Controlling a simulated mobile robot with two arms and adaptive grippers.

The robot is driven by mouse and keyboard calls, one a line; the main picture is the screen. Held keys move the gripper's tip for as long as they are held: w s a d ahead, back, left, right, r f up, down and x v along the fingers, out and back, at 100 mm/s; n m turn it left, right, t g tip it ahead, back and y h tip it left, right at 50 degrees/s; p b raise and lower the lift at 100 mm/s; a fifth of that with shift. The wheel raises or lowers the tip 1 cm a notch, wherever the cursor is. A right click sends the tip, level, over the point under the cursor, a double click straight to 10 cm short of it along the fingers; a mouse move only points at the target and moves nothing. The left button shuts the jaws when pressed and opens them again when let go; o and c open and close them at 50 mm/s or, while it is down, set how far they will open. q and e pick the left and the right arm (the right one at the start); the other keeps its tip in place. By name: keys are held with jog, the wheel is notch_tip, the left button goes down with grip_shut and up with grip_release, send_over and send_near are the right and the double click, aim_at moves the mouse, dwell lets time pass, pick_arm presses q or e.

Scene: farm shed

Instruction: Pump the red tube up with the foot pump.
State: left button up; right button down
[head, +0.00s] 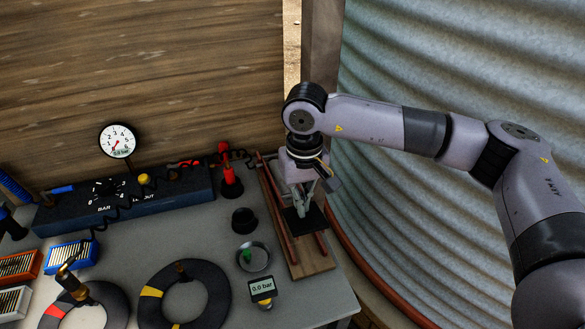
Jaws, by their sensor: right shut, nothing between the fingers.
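The foot pump (318,262) stands at the right end of the table, a wooden board with red bars and a dark pedal plate. My right gripper (307,208) points down over the pedal, shut and empty; I cannot tell whether it touches the plate. A black tube with a red band (53,311) lies at the lower left, partly cut off by the frame, with a brass valve standing on it. A small digital gauge (262,289) reads 0.0 bar and sits right of the other tube. My left gripper is not in view.
A black tube with yellow bands (218,300) lies in the front middle. A dark inflator box (130,208) with a dial gauge (117,141) stands at the back. A red-and-black fitting (231,182), a black cup (244,220) and a round dish (262,262) stand left of the pump. Corrugated wall is at right.

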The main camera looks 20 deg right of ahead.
notch_tip(320, 180, up, 10)
jog(key=w+p, duration=0.2)
jog(key=p, duration=0.2)
jog(key=shift+r, duration=0.25)
dwell(1.1)
jog(key=shift+s+f+b, duration=0.25)
jog(key=shift+f+b, duration=0.8)
jog(key=shift+f, duration=0.2)
jog(key=shift+s+f+b, duration=0.2)
jog(key=shift+f+b, duration=0.9)
jog(key=shift+f, duration=0.2)
jog(key=shift+s+f+b, duration=0.25)
jog(key=shift+f+b, duration=0.8)
jog(key=shift+f, duration=0.3)
